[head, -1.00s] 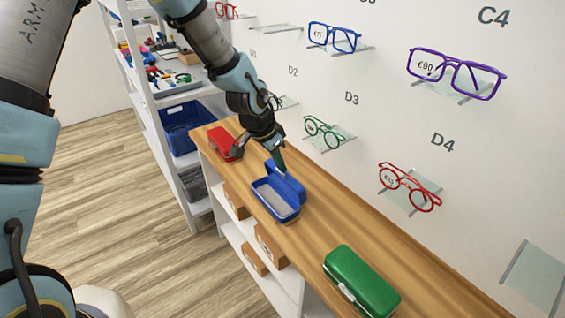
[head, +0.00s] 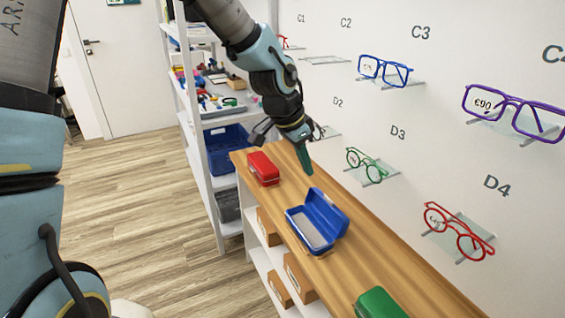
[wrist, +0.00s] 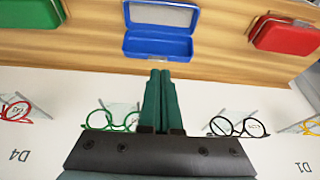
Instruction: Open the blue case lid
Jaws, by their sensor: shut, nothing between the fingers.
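The blue case (head: 308,238) stands on the wooden counter with its lid (head: 326,213) raised and its grey inside showing. In the wrist view the blue case (wrist: 160,44) is at the top middle, also open. My gripper (head: 306,172) is above the counter, behind the case and apart from it in the head view. Its two green fingers (wrist: 161,75) are together and hold nothing. In the wrist view the fingertips point toward the lid side of the case.
A red case (head: 263,168) and a green case (head: 379,303) stand on the same wooden counter (head: 345,270). Glasses on small shelves line the wall, including a green pair (head: 366,166) and a red pair (head: 458,232). A shelf unit with a blue bin (head: 226,149) stands at the left.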

